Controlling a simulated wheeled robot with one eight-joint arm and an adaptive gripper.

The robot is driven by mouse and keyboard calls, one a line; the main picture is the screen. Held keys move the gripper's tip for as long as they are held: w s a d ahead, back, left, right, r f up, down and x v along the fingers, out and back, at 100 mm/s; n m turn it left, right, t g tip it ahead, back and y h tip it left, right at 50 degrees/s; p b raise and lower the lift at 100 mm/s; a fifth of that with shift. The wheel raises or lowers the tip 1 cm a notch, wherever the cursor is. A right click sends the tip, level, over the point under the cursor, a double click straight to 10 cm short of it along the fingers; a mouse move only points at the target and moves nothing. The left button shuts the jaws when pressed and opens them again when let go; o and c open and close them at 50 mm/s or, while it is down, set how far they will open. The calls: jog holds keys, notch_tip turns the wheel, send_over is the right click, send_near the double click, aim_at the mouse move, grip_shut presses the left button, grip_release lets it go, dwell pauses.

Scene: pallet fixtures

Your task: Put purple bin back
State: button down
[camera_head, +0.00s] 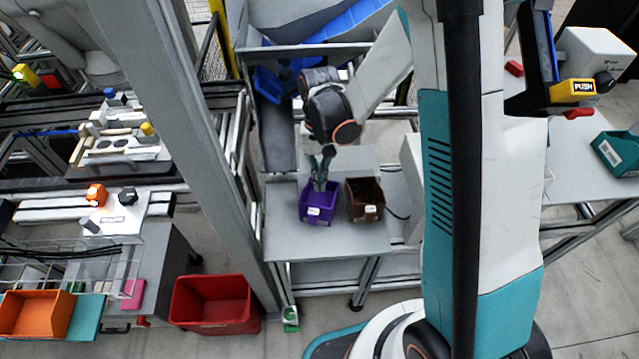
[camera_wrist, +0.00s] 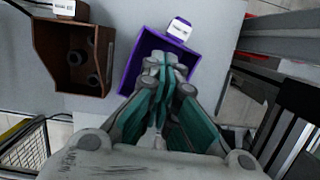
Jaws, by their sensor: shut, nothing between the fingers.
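The purple bin (camera_head: 318,203) stands on a grey table, left of the brown bin, with a white label on its front. It also shows in the wrist view (camera_wrist: 125,80), where my gripper covers much of its inside. My gripper (camera_head: 320,183) points down at the purple bin from above its rear part. In the wrist view its teal fingers (camera_wrist: 165,75) are together over the bin's opening, with nothing seen between them. I cannot tell how far the fingertips reach into the bin.
The brown bin (camera_head: 365,200) stands close on the right; small dark round parts lie in it in the wrist view (camera_wrist: 75,60). The grey table (camera_head: 310,246) is bare in front. A red bin (camera_head: 214,304) is on the floor at left. A grey post (camera_head: 190,130) rises left of the table.

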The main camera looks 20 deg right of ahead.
jog(key=s+a, duration=0.2)
jog(key=s, duration=0.8)
jog(key=s+a, duration=0.3)
jog(key=s, duration=0.7)
jog(key=shift+r, duration=0.2)
